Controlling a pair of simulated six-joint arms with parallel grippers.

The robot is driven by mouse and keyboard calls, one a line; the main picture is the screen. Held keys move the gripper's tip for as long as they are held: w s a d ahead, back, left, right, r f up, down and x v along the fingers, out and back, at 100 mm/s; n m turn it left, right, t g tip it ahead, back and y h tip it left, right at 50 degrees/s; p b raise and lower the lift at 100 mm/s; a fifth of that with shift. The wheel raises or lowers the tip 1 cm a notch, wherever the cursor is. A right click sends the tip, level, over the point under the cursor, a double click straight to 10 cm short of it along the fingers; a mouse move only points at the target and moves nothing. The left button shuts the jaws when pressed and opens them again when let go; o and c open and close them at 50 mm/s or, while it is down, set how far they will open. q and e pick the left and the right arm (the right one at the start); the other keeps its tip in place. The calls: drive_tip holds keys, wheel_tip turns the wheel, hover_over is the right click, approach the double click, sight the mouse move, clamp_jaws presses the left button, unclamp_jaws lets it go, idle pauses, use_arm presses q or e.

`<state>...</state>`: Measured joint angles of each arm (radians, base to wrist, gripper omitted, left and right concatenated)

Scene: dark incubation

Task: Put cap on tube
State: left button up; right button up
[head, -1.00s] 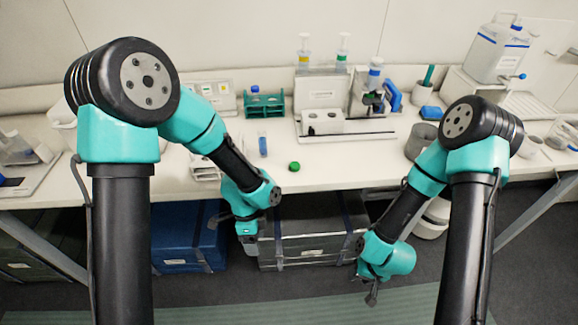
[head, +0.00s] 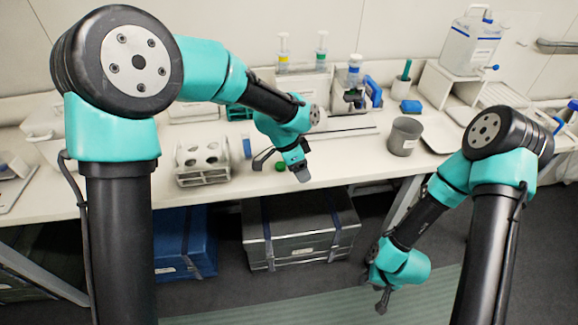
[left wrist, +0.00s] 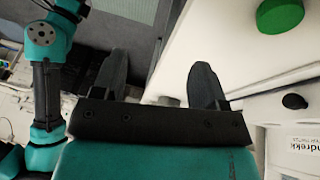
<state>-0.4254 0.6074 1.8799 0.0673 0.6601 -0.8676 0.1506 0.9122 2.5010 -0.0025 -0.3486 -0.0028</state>
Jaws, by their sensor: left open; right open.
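A green cap (head: 281,167) lies on the white bench near its front edge. It also shows at the top right of the left wrist view (left wrist: 281,14), apart from the fingers. My left gripper (head: 282,167) is open and empty, reaching over the bench edge by the cap, with one finger on each side of it in the head view. A small blue tube (head: 247,148) is on the bench left of the cap, partly hidden by my arm. My right gripper (head: 384,297) is open, low in front of the bench, away from these things.
A white rack with round holes (head: 202,162) stands left of the tube. A teal rack (head: 238,113) is behind, partly covered by my left arm. A grey beaker (head: 404,137) stands to the right. Closed cases (head: 300,230) sit under the bench.

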use_arm(q)
drive_tip(key=w+a+r+m+y, duration=0.3)
drive_tip(key=w+a+r, duration=0.4)
drive_tip(key=r, duration=0.4)
drive_tip(key=shift+r+y, duration=0.3)
drive_tip(key=shift+y, duration=0.4)
hover_over(281, 165)
drive_tip(key=f, duration=1.2)
drive_tip(key=shift+a+f, duration=0.2)
drive_tip(key=shift+a, duration=0.05)
drive_tip(key=shift+d+f, duration=0.2)
drive_tip(key=shift+f, duration=2.35)
